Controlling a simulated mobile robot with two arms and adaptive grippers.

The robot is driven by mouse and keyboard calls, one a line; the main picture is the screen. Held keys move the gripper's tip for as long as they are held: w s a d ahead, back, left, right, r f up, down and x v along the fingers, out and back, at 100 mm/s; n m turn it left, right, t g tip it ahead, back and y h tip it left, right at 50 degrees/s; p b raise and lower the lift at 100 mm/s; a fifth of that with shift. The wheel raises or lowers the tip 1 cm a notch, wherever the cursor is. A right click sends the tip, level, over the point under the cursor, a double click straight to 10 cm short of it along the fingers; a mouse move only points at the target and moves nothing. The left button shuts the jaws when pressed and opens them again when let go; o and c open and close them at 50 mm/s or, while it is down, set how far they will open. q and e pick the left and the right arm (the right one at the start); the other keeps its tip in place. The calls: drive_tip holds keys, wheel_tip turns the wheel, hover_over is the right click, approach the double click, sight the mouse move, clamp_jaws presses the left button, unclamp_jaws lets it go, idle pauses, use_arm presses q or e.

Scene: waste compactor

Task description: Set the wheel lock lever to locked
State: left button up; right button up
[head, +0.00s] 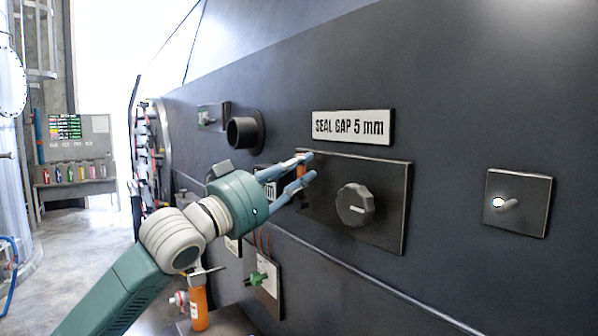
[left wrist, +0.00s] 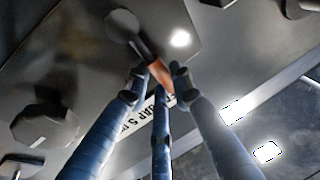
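The lever has an orange handle (left wrist: 160,76) on a dark shaft that runs from a round pivot (left wrist: 122,26) on a dark plate. In the head view the orange handle (head: 301,170) shows at the left edge of the plate under the "SEAL GAP 5 mm" sign. My left gripper (head: 308,168) is at the handle, with blue fingers on both sides of it. In the left wrist view the fingertips (left wrist: 159,80) flank the handle closely. Whether they press on it cannot be told. Lock markings are not readable. My right gripper is not in view.
A dark knob (head: 355,205) sits right of the lever on the same plate (head: 392,185). The "SEAL GAP 5 mm" sign (head: 352,127) is above. A small switch plate (head: 518,203) is further right. A round black socket (head: 244,133) juts out to the left. An orange cylinder (head: 199,308) stands below my arm.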

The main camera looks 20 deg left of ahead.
use_arm(q)
drive_tip(key=shift+o, duration=0.3)
drive_tip(key=shift+s+d+r, duration=0.2)
drive_tip(key=shift+s+r, duration=0.05)
drive_tip(key=shift+s, duration=0.1)
drive_tip(key=shift+w+f, duration=0.1)
drive_tip(key=shift+f, duration=0.1)
drive_tip(key=v, duration=1.2)
drive_tip(key=shift+d, duration=0.1)
